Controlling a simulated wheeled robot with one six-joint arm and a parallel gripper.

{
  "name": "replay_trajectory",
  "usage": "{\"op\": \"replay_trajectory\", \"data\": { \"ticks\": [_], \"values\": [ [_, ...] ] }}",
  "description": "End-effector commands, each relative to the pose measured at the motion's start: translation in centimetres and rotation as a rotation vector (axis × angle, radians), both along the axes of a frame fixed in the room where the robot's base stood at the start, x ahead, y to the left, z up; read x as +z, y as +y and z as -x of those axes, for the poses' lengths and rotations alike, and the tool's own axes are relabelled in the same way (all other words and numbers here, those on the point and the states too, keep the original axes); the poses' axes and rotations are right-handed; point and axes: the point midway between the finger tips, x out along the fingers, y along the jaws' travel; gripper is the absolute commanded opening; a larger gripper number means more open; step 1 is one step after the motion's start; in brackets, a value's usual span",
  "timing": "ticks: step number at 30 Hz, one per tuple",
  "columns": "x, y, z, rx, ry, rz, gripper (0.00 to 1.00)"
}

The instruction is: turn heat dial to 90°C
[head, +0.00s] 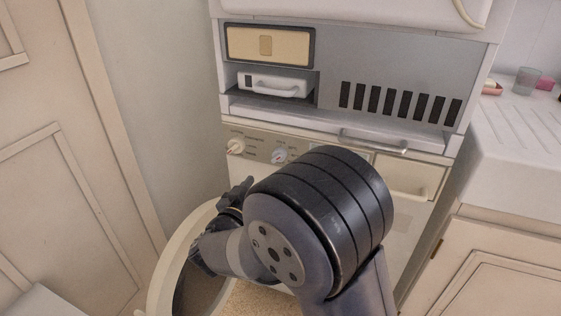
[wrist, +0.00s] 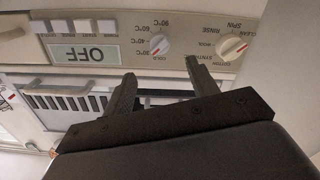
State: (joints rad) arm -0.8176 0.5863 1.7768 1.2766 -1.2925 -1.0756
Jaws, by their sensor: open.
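The heat dial (wrist: 159,44) is a small round pale knob with a red mark, on the washing machine's beige control strip. The wrist view shows it upside down, with COLD, 40°C, 60°C and 90°C printed around it. Its red mark appears to point toward the COLD side, away from 90°C. The dial also shows in the head view (head: 279,156). My gripper (wrist: 160,73) is open and empty, its two fingers apart from the dial and on either side of it in the picture. In the head view my gripper (head: 236,192) is dark and partly hidden by my arm.
A second, larger dial (wrist: 232,47) with wash programmes sits beside the heat dial. A display reading OFF (wrist: 83,54) and several buttons are on the other side. The open round door (head: 158,270) of the machine stands below my gripper. A counter (head: 510,135) is at right.

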Motion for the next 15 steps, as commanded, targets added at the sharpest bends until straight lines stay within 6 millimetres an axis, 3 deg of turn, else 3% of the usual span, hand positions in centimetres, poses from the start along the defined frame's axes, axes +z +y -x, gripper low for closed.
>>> {"op": "replay_trajectory", "data": {
  "ticks": [15],
  "values": [
    [-0.2,-3.1,-8.3,0.000,0.000,-0.002,0.55]
  ]
}}
